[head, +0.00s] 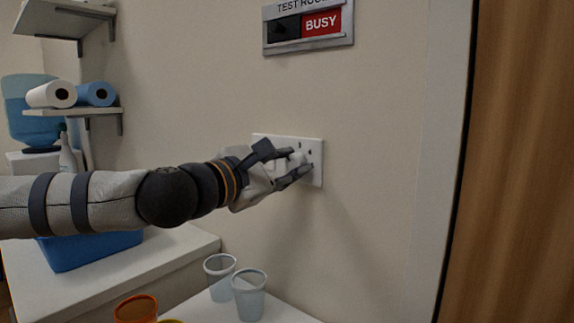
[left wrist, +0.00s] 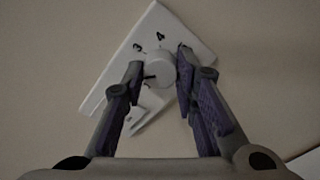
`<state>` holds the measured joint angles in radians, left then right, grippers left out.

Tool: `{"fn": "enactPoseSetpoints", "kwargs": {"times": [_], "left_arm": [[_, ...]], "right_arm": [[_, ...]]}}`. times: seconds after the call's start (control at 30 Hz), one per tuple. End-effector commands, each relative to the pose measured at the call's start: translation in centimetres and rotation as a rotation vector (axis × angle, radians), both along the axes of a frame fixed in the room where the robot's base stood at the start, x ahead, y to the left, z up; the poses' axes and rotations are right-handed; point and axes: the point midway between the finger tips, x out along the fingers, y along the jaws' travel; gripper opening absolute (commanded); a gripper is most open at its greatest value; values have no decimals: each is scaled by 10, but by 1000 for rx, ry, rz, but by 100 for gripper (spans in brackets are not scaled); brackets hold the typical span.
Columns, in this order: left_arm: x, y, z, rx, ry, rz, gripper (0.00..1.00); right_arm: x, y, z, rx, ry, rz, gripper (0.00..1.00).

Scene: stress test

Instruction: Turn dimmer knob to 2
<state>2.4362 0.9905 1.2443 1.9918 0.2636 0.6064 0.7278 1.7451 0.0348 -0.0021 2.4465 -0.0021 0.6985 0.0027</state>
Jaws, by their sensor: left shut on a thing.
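The white dimmer knob (left wrist: 160,68) sticks out of a white wall plate (left wrist: 115,88) in the left wrist view. The numbers 3 and 4 show on the plate above the knob; other markings are hidden. A small dark mark shows at the knob's lower left. My left gripper (left wrist: 158,68) has one finger on each side of the knob and is shut on it. In the head view my left gripper (head: 298,168) reaches the plate (head: 317,160) from the left, and its fingers partly cover the knob (head: 297,158). My right gripper is not in view.
A sign reading BUSY (head: 322,24) hangs above the plate. Clear cups (head: 248,292) and an orange cup (head: 136,308) stand below. A blue bin (head: 90,250) sits on the left counter. Shelves with paper rolls (head: 52,95) are at upper left; a wooden door (head: 525,160) is at right.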

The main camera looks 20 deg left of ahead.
Motion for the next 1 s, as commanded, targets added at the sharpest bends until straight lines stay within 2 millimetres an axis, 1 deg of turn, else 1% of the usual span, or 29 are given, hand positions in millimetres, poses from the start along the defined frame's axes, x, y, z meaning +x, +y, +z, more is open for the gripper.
{"fn": "enactPoseSetpoints", "kwargs": {"times": [0.23, 0.27, 0.3, 0.33, 0.6, 0.67, 0.77, 0.9, 1.0], "left_arm": [[0, -1, 0, 1, 0, -2, 0], [0, -1, 0, 1, 0, -2, 31], [0, -1, 0, 1, 0, -2, 40], [0, -1, 0, 1, 0, -1, 47], [0, 0, 0, 2, 0, -1, 47], [-3, 1, 0, 2, -1, -1, 47], [-19, 8, 1, 0, -2, 1, 47], [-56, 21, 1, -1, -3, -1, 47], [-80, 30, 1, -1, -3, 0, 47]], "right_arm": [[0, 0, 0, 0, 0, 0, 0], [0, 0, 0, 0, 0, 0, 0], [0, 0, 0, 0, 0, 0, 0], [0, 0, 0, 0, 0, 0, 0], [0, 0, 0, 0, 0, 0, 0], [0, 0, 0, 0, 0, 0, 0], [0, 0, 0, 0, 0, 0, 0], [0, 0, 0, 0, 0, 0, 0], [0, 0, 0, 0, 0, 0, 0]]}}
